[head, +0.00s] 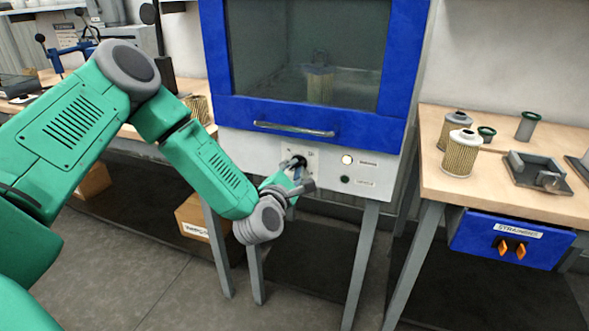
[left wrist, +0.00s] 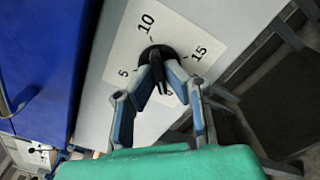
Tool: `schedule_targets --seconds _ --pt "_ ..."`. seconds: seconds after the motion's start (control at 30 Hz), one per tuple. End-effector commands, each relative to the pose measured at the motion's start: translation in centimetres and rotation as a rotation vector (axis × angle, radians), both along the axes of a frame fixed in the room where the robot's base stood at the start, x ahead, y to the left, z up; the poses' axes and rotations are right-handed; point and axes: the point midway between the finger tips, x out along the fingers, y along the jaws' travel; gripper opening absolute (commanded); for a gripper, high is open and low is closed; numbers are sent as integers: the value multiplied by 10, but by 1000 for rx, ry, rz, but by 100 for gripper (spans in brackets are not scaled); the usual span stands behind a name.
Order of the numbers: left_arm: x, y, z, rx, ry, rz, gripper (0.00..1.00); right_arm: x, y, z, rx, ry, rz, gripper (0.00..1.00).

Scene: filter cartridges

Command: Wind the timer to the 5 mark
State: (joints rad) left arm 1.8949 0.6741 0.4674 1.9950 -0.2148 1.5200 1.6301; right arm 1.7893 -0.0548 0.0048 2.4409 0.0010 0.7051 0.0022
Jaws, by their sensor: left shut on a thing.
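The timer is a black knob (left wrist: 157,53) on a white dial plate (left wrist: 190,25) marked 5, 10 and 15, with a partly hidden 0 near the fingers. In the head view the knob (head: 300,160) sits on the cabinet's front panel, below the handle. My left gripper (left wrist: 160,72) has its fingers closed around the knob. It also shows at the panel in the head view (head: 294,172). A dark bar of the knob shows between the fingertips, toward the 0; its exact pointing is partly hidden. My right gripper is not in view.
The cabinet has a blue-framed window door (head: 310,112) with a metal handle (head: 293,129). A white lamp (head: 347,160) and green button (head: 344,179) sit right of the timer. The right bench (head: 490,190) holds filter cartridges (head: 461,154); a box (head: 193,216) stands below left.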

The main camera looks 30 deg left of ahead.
Motion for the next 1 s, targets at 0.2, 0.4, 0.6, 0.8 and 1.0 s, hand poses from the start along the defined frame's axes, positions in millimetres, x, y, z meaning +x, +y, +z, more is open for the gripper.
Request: schedule_targets --seconds 0.2,0.4,0.6,0.8,1.0 --pt "0 -3 -1 142 40 -10 0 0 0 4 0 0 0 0" --pt "-1 -3 -1 323 85 -12 0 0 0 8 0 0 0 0" --pt "-1 -3 -2 509 130 -14 0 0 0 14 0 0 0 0" --pt "-1 -3 -2 695 176 -13 0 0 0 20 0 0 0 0" --pt "-1 -3 -3 880 221 -17 0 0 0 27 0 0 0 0"
